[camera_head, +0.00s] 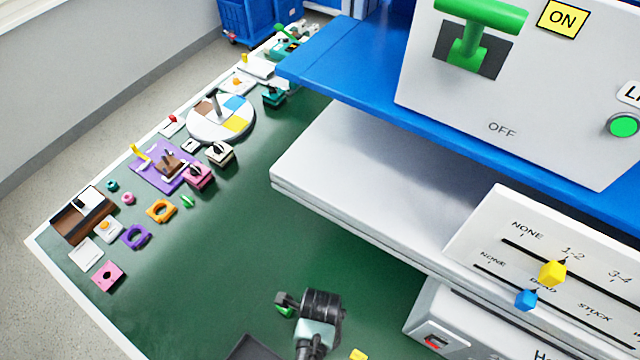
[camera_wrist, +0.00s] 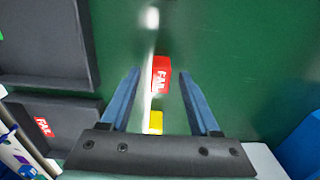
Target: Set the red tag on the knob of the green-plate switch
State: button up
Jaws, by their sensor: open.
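The red tag (camera_wrist: 161,75) is a small red block with white lettering, lying on the green surface in the wrist view. My gripper (camera_wrist: 159,77) is open, with one blue finger on each side of the tag and a gap on both sides. The tag does not show in the head view, where my arm's end (camera_head: 320,305) is near the bottom. A teal-green block with a black knob (camera_head: 273,95), which looks like the green-plate switch, sits at the far end of the board. Its knob's details are too small to tell.
A yellow piece (camera_wrist: 156,122) lies beside the red tag. Dark trays (camera_wrist: 45,45) stand at left, one with a red label. Pink (camera_head: 200,176) and cream (camera_head: 219,152) switch blocks stand mid-board. A grey shelf (camera_head: 350,170) and blue shelf (camera_head: 345,65) overhang the right.

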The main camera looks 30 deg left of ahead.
jog(key=shift+f, duration=0.55)
grip_shut()
jog(key=shift+r, duration=0.1)
